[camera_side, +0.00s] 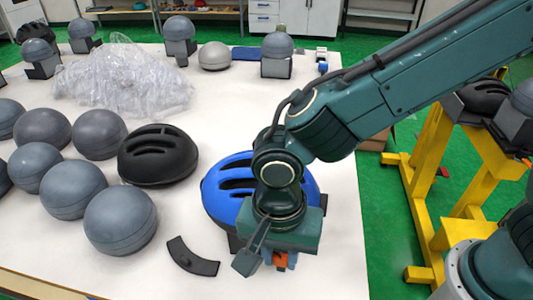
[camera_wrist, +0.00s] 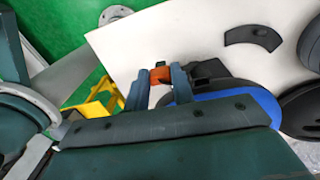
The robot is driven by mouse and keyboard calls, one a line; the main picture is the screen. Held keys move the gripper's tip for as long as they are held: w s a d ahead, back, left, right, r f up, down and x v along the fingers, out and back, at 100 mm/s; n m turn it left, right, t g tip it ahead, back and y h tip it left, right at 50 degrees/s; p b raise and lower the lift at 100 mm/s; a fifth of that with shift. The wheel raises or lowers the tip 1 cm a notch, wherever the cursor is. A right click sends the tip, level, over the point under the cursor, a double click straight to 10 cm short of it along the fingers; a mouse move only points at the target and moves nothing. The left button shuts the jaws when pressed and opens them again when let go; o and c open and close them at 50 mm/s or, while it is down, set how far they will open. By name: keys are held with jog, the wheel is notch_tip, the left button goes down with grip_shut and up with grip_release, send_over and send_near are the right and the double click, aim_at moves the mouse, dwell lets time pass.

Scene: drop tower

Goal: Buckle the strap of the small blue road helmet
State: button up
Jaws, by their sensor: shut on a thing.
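The blue road helmet (camera_side: 215,188) sits on the white table with dark vents, partly hidden behind my wrist. Its blue shell also shows at the lower right of the wrist view (camera_wrist: 255,102). My gripper (camera_side: 280,262) points down at the near side of the helmet. In the wrist view my gripper (camera_wrist: 160,76) has its two blue-grey fingers closed on a small orange-red piece (camera_wrist: 160,74), which looks like a buckle part. A black piece (camera_wrist: 205,70) lies right beside it, next to the helmet. The strap itself is mostly hidden, and I cannot tell whether the buckle halves are joined.
A black curved pad (camera_side: 190,257) lies on the table (camera_side: 330,200) left of my gripper. A black helmet (camera_side: 158,156) and several grey domes (camera_side: 120,220) stand further left. Clear plastic wrap (camera_side: 125,80) lies behind. A yellow stand (camera_side: 430,165) is off the table's right edge.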

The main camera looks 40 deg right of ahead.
jog(key=shift+w+a+r, duration=0.15)
jog(key=shift+w+r, duration=0.35)
jog(key=shift+w, duration=0.65)
jog(key=shift+w+a+r, duration=0.1)
jog(key=shift+w+r, duration=0.4)
jog(key=shift+w, duration=0.65)
jog(key=shift+w+a+r, duration=0.15)
jog(key=shift+w+r, duration=0.35)
jog(key=shift+w, duration=0.65)
jog(key=shift+f, duration=1)
jog(key=shift+f, duration=0.35)
jog(key=shift+f, duration=0.55)
jog(key=o, duration=0.8)
jog(key=shift+o, duration=0.2)
